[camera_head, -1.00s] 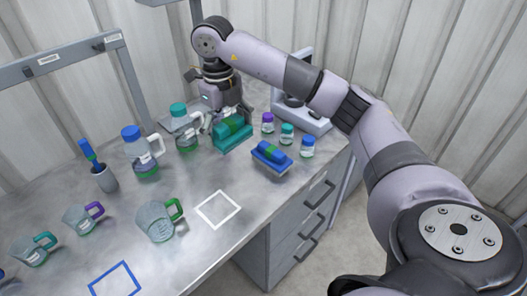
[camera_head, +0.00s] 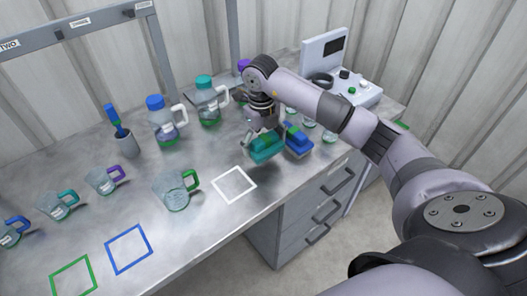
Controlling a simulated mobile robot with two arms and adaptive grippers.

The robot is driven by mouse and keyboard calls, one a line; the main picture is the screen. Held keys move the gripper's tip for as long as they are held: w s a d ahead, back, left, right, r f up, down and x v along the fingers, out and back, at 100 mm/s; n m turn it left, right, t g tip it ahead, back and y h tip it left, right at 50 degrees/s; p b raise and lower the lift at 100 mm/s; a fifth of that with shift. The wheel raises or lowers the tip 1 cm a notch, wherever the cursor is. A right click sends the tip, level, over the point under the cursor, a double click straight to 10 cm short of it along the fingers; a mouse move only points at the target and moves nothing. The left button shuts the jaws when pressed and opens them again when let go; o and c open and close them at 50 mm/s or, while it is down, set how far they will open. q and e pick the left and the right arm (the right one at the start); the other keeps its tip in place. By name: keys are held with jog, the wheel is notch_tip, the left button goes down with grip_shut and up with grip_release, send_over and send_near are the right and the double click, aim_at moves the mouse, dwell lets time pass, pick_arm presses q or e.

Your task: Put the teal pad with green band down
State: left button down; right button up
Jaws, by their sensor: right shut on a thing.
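The teal pad with green band (camera_head: 267,147) is in the grasp of my right gripper (camera_head: 264,134), which reaches down on it from above. The fingers are at the pad's sides, and the arm partly hides its top and band. The pad is behind and to the right of the white square outline (camera_head: 234,184) on the bench. It looks slightly above the surface, but the exact gap is hard to tell. A blue pad (camera_head: 299,143) lies close on its right. My left gripper is not in view.
A beaker with a green handle (camera_head: 176,190) stands left of the white outline. Blue (camera_head: 130,249) and green (camera_head: 74,276) outlines lie empty at front left. Jugs with blue (camera_head: 167,125) and teal (camera_head: 208,105) lids stand behind. The bench (camera_head: 205,225) is bare near its front edge.

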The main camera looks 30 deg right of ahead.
aim_at(264, 154)
notch_tip(264, 154, down, 4)
jog(key=shift+p, duration=0.35)
jog(key=shift+f, duration=0.25)
jog(key=shift+f, duration=0.1)
jog(key=shift+f, duration=0.15)
jog(key=o, duration=1.5)
jog(key=shift+c, duration=0.2)
